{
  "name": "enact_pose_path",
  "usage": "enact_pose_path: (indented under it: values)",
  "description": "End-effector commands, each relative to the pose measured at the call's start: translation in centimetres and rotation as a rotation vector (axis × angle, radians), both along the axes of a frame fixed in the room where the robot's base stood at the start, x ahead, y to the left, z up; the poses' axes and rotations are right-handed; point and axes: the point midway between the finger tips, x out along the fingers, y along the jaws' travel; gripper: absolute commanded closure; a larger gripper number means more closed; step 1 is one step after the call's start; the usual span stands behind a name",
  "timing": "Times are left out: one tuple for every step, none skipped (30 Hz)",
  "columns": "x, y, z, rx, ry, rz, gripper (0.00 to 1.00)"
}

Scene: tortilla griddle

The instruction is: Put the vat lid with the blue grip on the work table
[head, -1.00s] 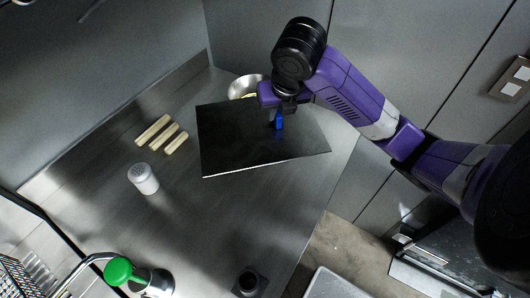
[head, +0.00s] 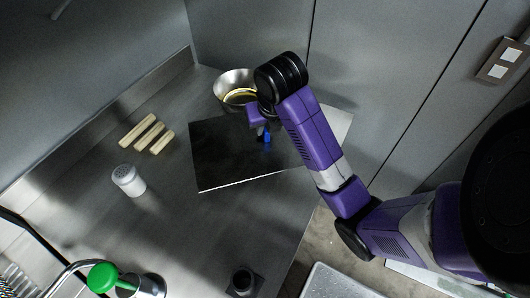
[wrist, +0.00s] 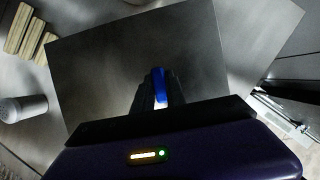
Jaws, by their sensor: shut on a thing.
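The vat lid (head: 222,160) is a flat dark rectangular plate with a blue grip (head: 267,137) standing on it. In the wrist view the lid (wrist: 100,75) fills the middle, and the blue grip (wrist: 159,84) is between my fingers. My gripper (head: 262,131) is shut on the blue grip. The lid is over the steel work table (head: 200,225), near its back right part. I cannot tell whether its underside touches the table. Part of the lid is hidden behind my arm.
A steel bowl (head: 232,80) stands just behind the lid. Several pale wooden sticks (head: 140,132) and a white shaker (head: 128,180) are left of it.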

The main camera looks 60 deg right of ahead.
Motion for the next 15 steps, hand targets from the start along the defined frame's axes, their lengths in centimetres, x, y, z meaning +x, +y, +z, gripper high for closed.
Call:
enact_pose_path:
  values:
    - [0.0,0.0,-1.6,-0.001,-0.002,-0.001,1.0]
    - [0.0,0.0,-2.0,-0.001,-0.002,-0.001,1.0]
    - [0.0,0.0,-2.6,-0.001,-0.002,-0.001,1.0]
    - [0.0,0.0,-3.0,-0.001,-0.002,-0.001,1.0]
    - [0.0,0.0,-3.4,-0.001,-0.002,-0.001,1.0]
    - [0.0,0.0,-4.0,-0.001,-0.002,-0.001,1.0]
    - [0.0,0.0,-4.3,-0.001,-0.002,-0.001,1.0]
    - [0.0,0.0,-4.6,-0.001,-0.002,-0.001,1.0]
    - [0.0,0.0,-5.0,-0.001,-0.002,-0.001,1.0]
    - [0.0,0.0,-5.2,-0.001,-0.002,-0.001,1.0]
    - [0.0,0.0,-5.4,0.0,-0.002,-0.001,1.0]
    - [0.0,0.0,-5.5,0.0,-0.002,-0.001,1.0]
    - [0.0,0.0,-5.6,0.0,-0.002,-0.001,1.0]
    - [0.0,0.0,-5.6,0.0,-0.002,-0.001,1.0]
    - [0.0,0.0,-5.7,0.0,-0.002,-0.001,1.0]
